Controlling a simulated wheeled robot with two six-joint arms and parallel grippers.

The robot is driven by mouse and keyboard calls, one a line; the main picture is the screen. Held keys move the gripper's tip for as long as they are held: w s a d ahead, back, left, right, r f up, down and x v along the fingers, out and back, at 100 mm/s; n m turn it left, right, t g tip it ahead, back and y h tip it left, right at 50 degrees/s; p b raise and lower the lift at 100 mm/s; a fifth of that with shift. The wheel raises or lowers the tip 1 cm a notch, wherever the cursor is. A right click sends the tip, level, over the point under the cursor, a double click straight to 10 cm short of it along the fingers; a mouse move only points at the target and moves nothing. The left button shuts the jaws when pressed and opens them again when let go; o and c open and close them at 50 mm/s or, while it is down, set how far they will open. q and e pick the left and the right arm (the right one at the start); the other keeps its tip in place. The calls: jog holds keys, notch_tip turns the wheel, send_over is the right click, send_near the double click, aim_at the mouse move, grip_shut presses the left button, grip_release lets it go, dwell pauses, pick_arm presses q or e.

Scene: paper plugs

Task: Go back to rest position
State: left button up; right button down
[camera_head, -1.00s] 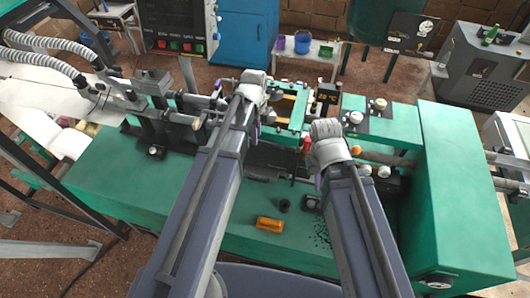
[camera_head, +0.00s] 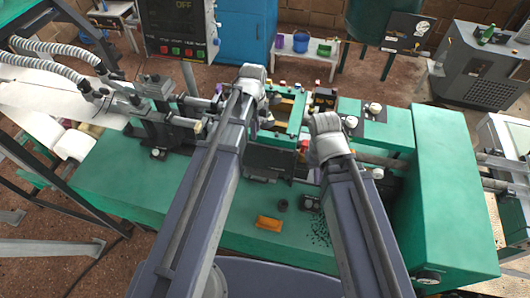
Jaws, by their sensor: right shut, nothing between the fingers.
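My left gripper (camera_head: 252,86) is above the green machine (camera_head: 455,190), near its middle yellow-and-green frame (camera_head: 286,112). Its wrist hides the fingers, so I cannot tell whether it is open. My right gripper (camera_head: 324,128) is to the right, above the machine by the red knob (camera_head: 303,145). It is shut and I see nothing held in it. Both arms reach forward from the bottom of the view. A dark plate (camera_head: 270,160) sits between the two arms on the machine.
An orange block (camera_head: 269,223) and a small black cylinder (camera_head: 282,204) lie on the machine's near green surface, between my forearms. Dark bits (camera_head: 318,232) are scattered beside my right forearm. A control box (camera_head: 178,28) stands at the back left.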

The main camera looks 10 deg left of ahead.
pick_arm(q)
jog(key=shift+f, duration=0.1)
jog(key=s+d+f+n+y+b, duration=0.1)
jog(key=s+d+f+n+b, duration=0.9)
jog(key=s+f+n+b, duration=0.4)
jog(key=shift+s+d+f+n+b, duration=0.15)
jog(key=shift+d+f+n+b, duration=0.15)
jog(key=shift+b, duration=0.1)
dwell(2.7)
